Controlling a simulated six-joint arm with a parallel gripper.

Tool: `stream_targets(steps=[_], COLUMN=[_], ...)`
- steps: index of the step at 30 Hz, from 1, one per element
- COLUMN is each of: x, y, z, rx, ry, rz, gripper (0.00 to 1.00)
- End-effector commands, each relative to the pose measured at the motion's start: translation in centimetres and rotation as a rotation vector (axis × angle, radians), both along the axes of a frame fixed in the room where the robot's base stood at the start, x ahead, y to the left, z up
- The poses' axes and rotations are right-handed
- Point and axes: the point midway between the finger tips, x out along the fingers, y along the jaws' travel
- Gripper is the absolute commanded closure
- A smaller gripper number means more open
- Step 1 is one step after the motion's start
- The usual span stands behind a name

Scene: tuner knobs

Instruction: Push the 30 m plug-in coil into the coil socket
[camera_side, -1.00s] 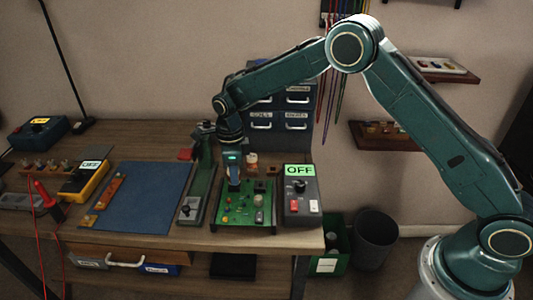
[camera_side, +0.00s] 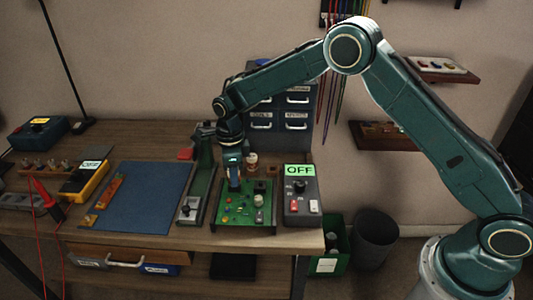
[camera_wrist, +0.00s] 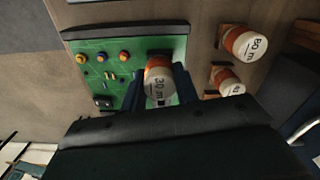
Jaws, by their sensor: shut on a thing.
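The 30 m plug-in coil (camera_wrist: 158,84) has a white top marked "30 m" and an orange body. My gripper (camera_wrist: 160,92) is shut on it, with a dark finger on each side, in the wrist view. In the side view my gripper (camera_side: 233,178) points down over the back left part of the green circuit board (camera_side: 235,213). The board also shows in the wrist view (camera_wrist: 90,55). The coil socket is hidden under the coil and fingers, so I cannot tell how far the coil sits in it.
Two other coils, one marked "80 m" (camera_wrist: 243,43), stand beside the board in the wrist view. A grey box reading "OFF" (camera_side: 300,195) stands right of the board. A green-grey tool stand (camera_side: 197,180) and blue mat (camera_side: 140,195) lie left. Drawers (camera_side: 290,120) stand behind.

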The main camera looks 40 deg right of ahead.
Motion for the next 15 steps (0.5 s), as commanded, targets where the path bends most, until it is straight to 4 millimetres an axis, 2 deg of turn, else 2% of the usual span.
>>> stream_targets(steps=[12, 13, 15], x=[0.0, 0.0, 0.0], y=[0.0, 0.0, 0.0], z=[-0.05, -0.05, -0.05], rx=[0.0, 0.0, 0.0], ry=[0.0, 0.0, 0.0], rz=[0.0, 0.0, 0.0], gripper=[0.93, 0.66, 0.53])
